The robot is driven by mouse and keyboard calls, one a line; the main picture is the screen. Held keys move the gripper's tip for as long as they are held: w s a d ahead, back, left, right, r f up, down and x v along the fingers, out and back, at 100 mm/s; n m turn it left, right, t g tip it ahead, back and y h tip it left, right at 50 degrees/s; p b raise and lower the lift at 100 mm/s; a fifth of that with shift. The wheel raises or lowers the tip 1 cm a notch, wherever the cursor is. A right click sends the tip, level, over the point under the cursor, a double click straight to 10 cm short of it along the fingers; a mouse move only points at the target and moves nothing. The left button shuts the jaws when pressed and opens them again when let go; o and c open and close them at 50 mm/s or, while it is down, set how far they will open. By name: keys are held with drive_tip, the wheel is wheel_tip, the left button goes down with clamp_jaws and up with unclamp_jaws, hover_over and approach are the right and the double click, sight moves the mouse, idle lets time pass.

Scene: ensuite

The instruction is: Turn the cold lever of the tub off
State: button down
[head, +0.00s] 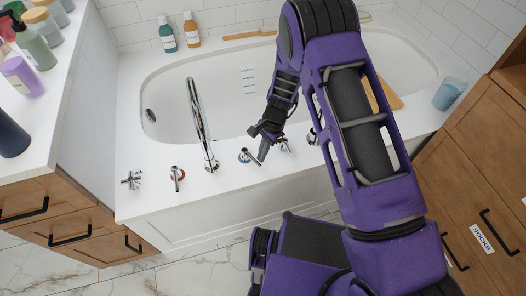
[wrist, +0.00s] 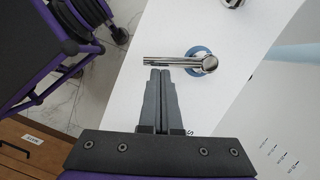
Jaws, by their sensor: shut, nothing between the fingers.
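The cold lever is a chrome handle on a blue ring, on the white tub deck, right of the tall spout (head: 200,125). In the head view the cold lever (head: 245,156) is just left of my fingertips. In the wrist view the cold lever (wrist: 180,62) points left from its blue ring (wrist: 207,62). My gripper (head: 262,154) is shut and empty. In the wrist view the fingertips of my gripper (wrist: 160,74) lie right beside the lever's bar, near its free end. I cannot tell whether they touch it.
A red-ringed lever (head: 177,176) and a drain handle (head: 132,180) stand left of the spout. Another chrome handle (head: 285,146) is right of my gripper. The white tub (head: 165,95) lies behind. A counter (head: 75,75) is at left, a wooden cabinet (head: 480,190) at right.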

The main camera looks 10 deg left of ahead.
drive_tip(key=shift+s+a+m+t+y, duration=0.25)
drive_tip(key=shift+s+m, duration=0.35)
drive_tip(key=shift+m, duration=0.4)
drive_tip(key=shift+s+a+m+t+y, duration=0.15)
drive_tip(key=shift+s+a+m+y, duration=0.15)
drive_tip(key=shift+s+m, duration=0.5)
drive_tip(key=shift+w+m, duration=0.25)
drive_tip(key=shift+m, duration=0.05)
